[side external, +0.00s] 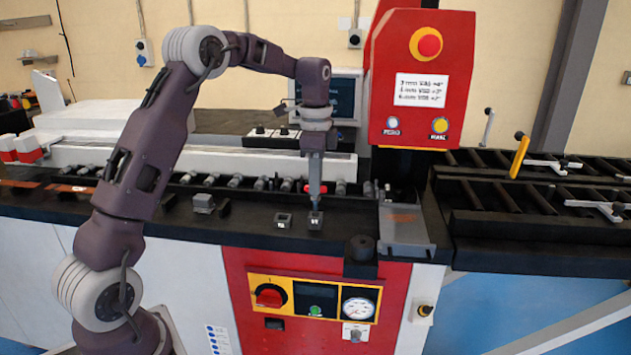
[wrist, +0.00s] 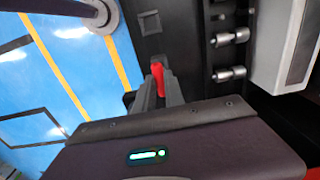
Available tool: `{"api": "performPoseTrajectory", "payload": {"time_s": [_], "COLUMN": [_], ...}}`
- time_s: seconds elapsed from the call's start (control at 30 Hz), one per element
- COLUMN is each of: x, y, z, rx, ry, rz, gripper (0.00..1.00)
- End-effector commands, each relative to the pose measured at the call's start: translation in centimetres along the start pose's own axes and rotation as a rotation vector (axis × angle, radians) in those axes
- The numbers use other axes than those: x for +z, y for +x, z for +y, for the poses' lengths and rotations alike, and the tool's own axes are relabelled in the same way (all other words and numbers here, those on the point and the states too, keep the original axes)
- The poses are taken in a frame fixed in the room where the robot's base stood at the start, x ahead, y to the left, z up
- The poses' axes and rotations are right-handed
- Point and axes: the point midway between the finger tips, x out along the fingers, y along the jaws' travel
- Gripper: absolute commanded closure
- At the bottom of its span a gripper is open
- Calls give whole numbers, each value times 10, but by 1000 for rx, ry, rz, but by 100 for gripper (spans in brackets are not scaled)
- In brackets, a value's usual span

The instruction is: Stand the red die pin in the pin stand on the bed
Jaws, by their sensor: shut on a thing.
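My gripper (side external: 315,207) points straight down over the bed (side external: 245,222) and is shut on the red die pin. In the wrist view the red pin (wrist: 158,80) lies between the fingers (wrist: 160,88), its far end showing past the tips. Two small grey square blocks stand on the bed: one (side external: 283,220) to the left, one (side external: 315,222) directly below my fingertips. I cannot tell which is the pin stand, or whether the pin touches the right block. One square block (wrist: 150,23) also shows in the wrist view.
A row of rollers (side external: 235,181) runs behind the work spot. A larger grey block (side external: 203,203) stands further left.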

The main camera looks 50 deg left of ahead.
Motion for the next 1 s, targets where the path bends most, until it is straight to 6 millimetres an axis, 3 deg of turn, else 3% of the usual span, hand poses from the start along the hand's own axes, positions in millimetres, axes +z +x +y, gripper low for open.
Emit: {"api": "performPoseTrajectory", "payload": {"time_s": [0.47,1.0], "x": [0,0], "y": [0,14], "z": [0,0], "rx": [0,0], "ry": [0,0], "rz": [0,0], "gripper": [100,100]}}
